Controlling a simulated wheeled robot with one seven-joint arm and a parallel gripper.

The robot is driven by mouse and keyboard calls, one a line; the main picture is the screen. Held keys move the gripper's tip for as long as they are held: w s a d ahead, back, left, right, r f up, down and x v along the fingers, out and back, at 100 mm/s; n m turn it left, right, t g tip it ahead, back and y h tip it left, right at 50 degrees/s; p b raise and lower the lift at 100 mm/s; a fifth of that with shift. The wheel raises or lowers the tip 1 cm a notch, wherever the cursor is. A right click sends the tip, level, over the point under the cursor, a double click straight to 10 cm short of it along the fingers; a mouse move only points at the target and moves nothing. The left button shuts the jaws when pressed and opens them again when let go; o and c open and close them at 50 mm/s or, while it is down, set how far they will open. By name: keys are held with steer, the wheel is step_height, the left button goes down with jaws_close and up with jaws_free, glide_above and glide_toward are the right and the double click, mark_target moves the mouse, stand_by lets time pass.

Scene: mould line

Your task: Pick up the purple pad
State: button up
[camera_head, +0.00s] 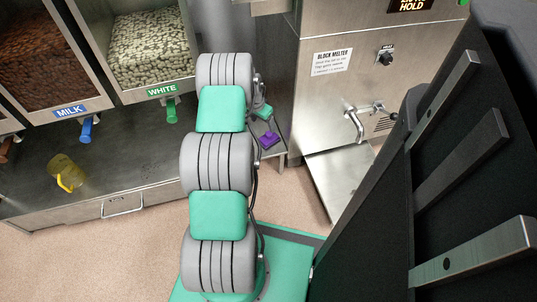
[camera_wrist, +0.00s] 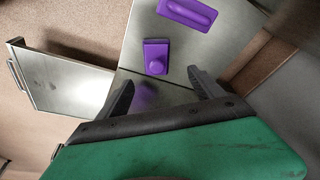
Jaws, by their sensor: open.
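Two purple pieces lie on a bare steel surface (camera_wrist: 137,35) in the wrist view. The nearer purple piece (camera_wrist: 155,57) is a small block with a knob-like part on top. The farther purple piece (camera_wrist: 188,14) is longer, with a raised handle, and is cut by the top edge. I cannot tell for sure which is the pad. My gripper (camera_wrist: 160,78) is open and empty, its two dark fingers spread just short of the nearer piece. In the head view, purple (camera_head: 269,140) shows on a steel ledge beside my arm, whose links hide part of the area.
The block melter (camera_head: 345,85), with a tap and a low steel shelf (camera_head: 345,180), stands to the right. Bins of milk (camera_head: 40,55) and white (camera_head: 152,50) chocolate stand at left. A yellow jug (camera_head: 67,172) is on the steel counter (camera_head: 115,165). An open steel drawer-like panel (camera_wrist: 65,85) juts out at left.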

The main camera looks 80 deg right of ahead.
mark_target(268, 134)
steer(key=f, duration=0.1)
steer(key=s+f, duration=0.1)
steer(key=f, duration=0.1)
steer(key=shift+s+d+f+b, duration=0.35)
steer(key=shift+s+f, duration=0.05)
steer(key=b+x, duration=0.1)
steer(key=x, duration=0.1)
steer(key=b+x, duration=0.1)
steer(key=x, duration=0.1)
steer(key=b+x, duration=0.1)
steer(key=x, duration=0.1)
steer(key=shift+w+f, duration=0.3)
steer(key=shift+d, duration=0.1)
